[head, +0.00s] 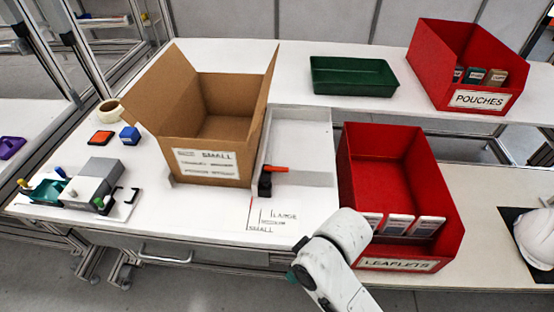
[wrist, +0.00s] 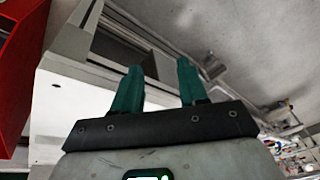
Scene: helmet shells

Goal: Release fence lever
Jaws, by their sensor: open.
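The fence lever (head: 276,169) is a short orange-red handle on a black clamp (head: 264,185). It points right, just right of the open cardboard box, beside the pale grey fence (head: 310,179). My gripper (wrist: 160,66) shows in the wrist view with two green fingers apart and nothing between them. In the head view my white arm is at the bottom, in front of the bench edge, right of and nearer than the lever. The gripper is mostly hidden there; only a bit of green shows at its left. The lever does not show in the wrist view.
The cardboard box (head: 215,150) stands left of the lever. A red leaflets bin (head: 385,150) stands close on the right. A green tray (head: 340,88) and a red pouches bin (head: 440,65) are at the back. The bench with printed size marks (head: 283,222) is clear before the lever.

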